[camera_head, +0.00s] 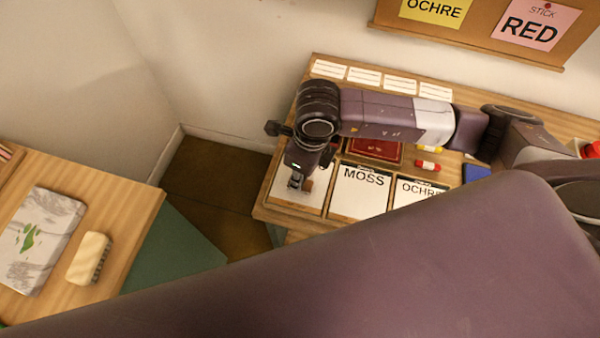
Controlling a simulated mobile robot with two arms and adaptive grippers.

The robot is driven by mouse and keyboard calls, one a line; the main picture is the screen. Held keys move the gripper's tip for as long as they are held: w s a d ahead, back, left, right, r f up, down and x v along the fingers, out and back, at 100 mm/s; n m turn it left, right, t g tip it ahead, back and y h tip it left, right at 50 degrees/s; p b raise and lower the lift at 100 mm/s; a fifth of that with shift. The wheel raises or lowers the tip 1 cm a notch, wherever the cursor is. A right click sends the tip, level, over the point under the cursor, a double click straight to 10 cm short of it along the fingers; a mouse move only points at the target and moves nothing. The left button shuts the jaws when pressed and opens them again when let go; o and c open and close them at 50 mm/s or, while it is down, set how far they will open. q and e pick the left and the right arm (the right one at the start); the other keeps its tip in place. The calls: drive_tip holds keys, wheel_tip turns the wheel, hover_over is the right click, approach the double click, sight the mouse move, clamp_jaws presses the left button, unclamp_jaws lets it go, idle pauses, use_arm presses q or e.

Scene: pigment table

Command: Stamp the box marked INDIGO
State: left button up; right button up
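A row of white cards or box tops lies along the front of the right table. One reads MOSS (362,194), and the one right of it reads OCHRE (418,192). The leftmost white one (290,197) has its label hidden behind my gripper, and I see no INDIGO label. My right gripper (297,183) points down over this leftmost one. A small brown piece (309,186) shows beside its fingertips; I cannot tell whether it is gripped or is a stamp. My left gripper is not in view.
A dark red box or pad (376,149) lies behind MOSS. Red-and-white sticks (427,166) and a blue block (476,173) lie to its right. White slips (364,76) line the back. The left table (130,195) holds a marble slab (40,240) and a brush (89,259).

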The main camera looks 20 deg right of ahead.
drive_tip(key=shift+r+p, duration=1.65)
drive_tip(key=shift+r, duration=1.8)
